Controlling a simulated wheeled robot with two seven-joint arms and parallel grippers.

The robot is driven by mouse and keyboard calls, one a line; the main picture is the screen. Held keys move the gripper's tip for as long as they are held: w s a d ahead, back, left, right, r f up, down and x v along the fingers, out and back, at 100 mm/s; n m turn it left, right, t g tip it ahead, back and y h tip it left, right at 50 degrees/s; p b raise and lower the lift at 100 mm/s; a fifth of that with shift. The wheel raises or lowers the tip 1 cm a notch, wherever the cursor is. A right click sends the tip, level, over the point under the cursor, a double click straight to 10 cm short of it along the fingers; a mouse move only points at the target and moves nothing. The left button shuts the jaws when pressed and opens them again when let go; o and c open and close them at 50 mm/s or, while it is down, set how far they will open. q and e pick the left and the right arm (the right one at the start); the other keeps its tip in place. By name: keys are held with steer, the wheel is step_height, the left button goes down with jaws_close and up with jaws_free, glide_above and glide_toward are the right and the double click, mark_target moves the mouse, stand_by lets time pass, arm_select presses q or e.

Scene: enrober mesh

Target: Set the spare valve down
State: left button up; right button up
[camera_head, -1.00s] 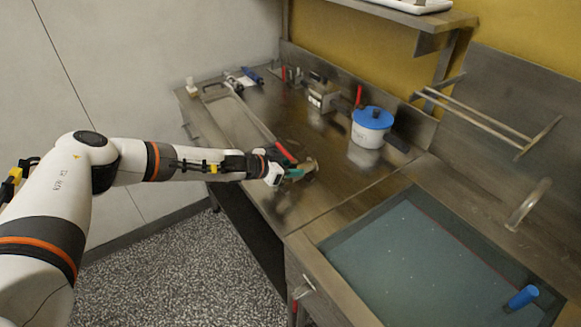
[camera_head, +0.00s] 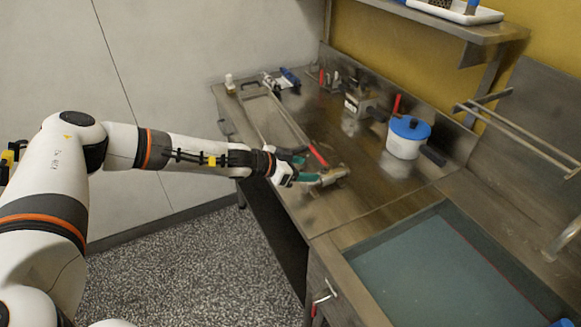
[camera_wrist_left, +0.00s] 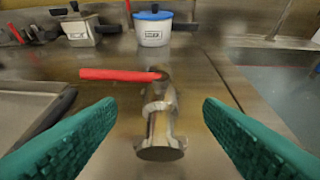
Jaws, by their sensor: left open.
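The spare valve (camera_head: 335,176) is a metal fitting with a long red lever (camera_head: 318,155). It lies on the steel counter (camera_head: 360,205) near its front edge. In the left wrist view the valve (camera_wrist_left: 160,118) is straight ahead, its round flange toward me and its lever pointing left. My left gripper (camera_head: 308,170) is open, with teal fingers just left of the valve in the head view. In the wrist view its fingers (camera_wrist_left: 159,108) spread on either side, with visible gaps to the valve. My right gripper is not in view.
A white pot with a blue lid (camera_head: 405,145) and a metal container (camera_head: 358,106) stand behind the valve. A long shallow tray (camera_head: 268,120) lies to the left. A teal-bottomed basin (camera_head: 430,265) is at right. Bare counter lies between valve and basin.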

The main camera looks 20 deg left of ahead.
arm_select(q)
steer(key=shift+v, duration=2.35)
steer(key=shift+d, duration=0.1)
